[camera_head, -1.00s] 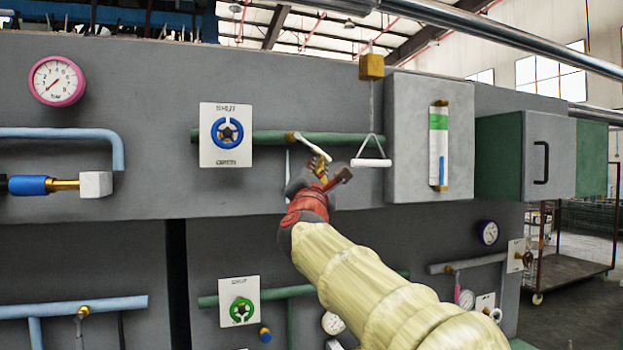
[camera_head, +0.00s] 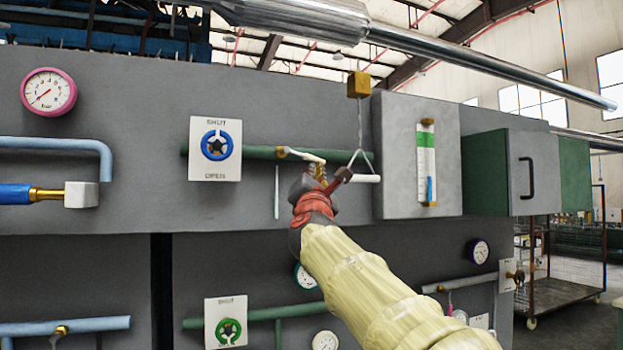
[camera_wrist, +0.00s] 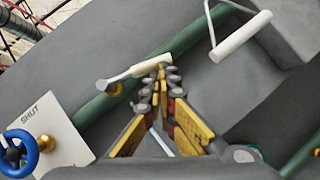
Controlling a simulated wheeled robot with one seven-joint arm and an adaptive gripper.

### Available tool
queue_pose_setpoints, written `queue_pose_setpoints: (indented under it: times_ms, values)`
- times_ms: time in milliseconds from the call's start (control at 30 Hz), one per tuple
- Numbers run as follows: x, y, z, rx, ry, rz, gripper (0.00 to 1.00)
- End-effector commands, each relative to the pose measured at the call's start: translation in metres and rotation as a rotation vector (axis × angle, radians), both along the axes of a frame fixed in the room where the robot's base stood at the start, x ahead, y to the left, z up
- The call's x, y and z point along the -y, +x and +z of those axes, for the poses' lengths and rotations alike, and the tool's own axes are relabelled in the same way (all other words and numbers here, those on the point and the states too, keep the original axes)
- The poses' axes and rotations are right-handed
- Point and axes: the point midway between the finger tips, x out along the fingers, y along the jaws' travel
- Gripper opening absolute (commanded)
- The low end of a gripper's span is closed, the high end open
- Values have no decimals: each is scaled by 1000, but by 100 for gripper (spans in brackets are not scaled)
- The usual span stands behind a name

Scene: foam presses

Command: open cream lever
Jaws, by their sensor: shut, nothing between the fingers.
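The cream lever (camera_head: 303,155) sits on a brass valve on the green pipe, on the grey press front. It points right and slopes slightly down from its pivot. In the wrist view the lever (camera_wrist: 148,67) has a thin stem and a thicker cream grip. My gripper (camera_head: 319,170) is shut and empty, just below the lever's free end. In the wrist view the fingertips of my gripper (camera_wrist: 161,71) meet at the underside of the grip, near its end. They look to be touching it, but contact is not certain.
A white pull handle (camera_head: 366,179) hangs from a yellow block (camera_head: 359,85) close right of my gripper. A grey box (camera_head: 394,185) with a level gauge (camera_head: 427,163) juts out beyond it. A blue handwheel (camera_head: 217,145) is on the left.

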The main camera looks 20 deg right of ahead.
Motion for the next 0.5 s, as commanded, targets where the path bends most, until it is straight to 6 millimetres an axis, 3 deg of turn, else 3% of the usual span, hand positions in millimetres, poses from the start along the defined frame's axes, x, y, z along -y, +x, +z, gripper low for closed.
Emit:
queue_pose_setpoints:
  times_ms: [500]
  values:
    - [6, 0, 7, 0, 0, -2, 0]
